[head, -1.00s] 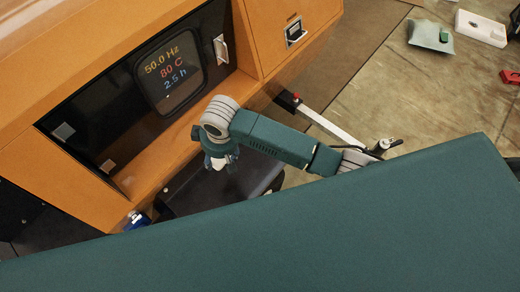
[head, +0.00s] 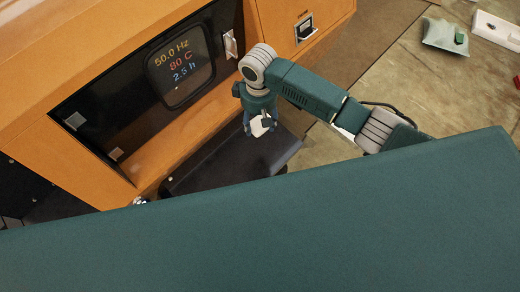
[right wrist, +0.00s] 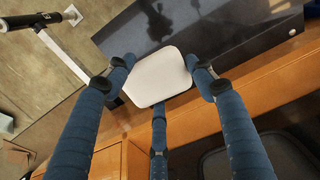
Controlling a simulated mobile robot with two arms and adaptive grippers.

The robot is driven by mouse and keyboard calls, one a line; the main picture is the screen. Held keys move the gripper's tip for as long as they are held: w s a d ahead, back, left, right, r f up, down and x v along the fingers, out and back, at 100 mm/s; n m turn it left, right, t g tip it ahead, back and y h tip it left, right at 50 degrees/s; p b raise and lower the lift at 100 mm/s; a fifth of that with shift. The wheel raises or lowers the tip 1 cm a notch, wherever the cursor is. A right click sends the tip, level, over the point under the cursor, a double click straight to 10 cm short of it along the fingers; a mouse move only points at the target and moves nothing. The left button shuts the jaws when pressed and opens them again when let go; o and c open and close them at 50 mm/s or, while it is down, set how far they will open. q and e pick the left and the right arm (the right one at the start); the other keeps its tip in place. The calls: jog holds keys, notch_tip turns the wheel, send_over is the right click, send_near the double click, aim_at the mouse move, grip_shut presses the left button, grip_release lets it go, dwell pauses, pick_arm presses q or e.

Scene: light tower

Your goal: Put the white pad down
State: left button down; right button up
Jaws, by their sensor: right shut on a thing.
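The white pad (right wrist: 158,76) is a flat, rounded plate. In the right wrist view it sits among the blue fingers of my right gripper (right wrist: 160,88), which is shut on it. In the head view the right gripper (head: 261,131) points down with the pad (head: 260,126) partly covered by its fingers. They are over the right part of a dark flat surface (head: 215,170) in front of the orange machine. The same dark surface lies beyond the pad in the right wrist view (right wrist: 235,35). I cannot tell the gap between pad and surface. My left gripper is not in view.
The orange machine (head: 110,50) has a black panel with a lit display (head: 180,68) and a white handle (head: 230,44). The dark surface's left part looks clear.

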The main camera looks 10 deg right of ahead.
notch_tip(320, 180, down, 5)
jog(key=b, duration=1.1)
send_over(259, 151)
notch_tip(259, 151, down, 9)
jog(key=shift+f, duration=0.1)
notch_tip(259, 151, down, 5)
jog(key=b, duration=0.5)
jog(key=shift+r, duration=0.2)
jog(key=o, duration=1.1)
jog(key=shift+f, duration=0.1)
